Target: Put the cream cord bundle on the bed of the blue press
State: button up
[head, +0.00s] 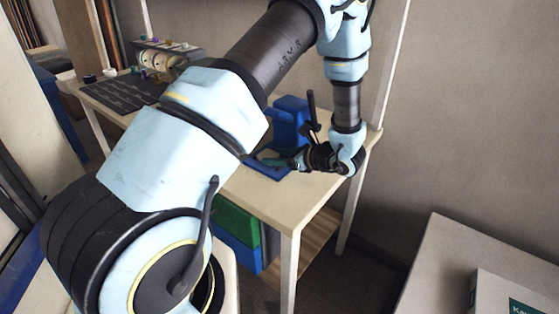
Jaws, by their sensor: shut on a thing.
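The blue press (290,112) stands on the pale wooden table, with its upright body at the back and its low flat bed (268,172) in front. My gripper (285,161) reaches in from the right, low over the bed, its fingers pointing left. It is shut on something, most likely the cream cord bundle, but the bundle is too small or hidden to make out. I cannot tell whether what it holds touches the bed. My arm hides part of the scene to the left of the press.
The pale table (285,204) has bare room in front of the press. A dark mat (122,92) and a rack with spools (165,55) are at the table's far left. Green and blue bins (236,222) sit below. A white surface with a box (510,293) is at lower right.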

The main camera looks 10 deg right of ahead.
jog(key=shift+w+d+f, duration=0.15)
jog(key=shift+d, duration=0.1)
jog(key=shift+a, duration=0.15)
jog(key=o, duration=1.5)
jog(key=shift+c, duration=0.2)
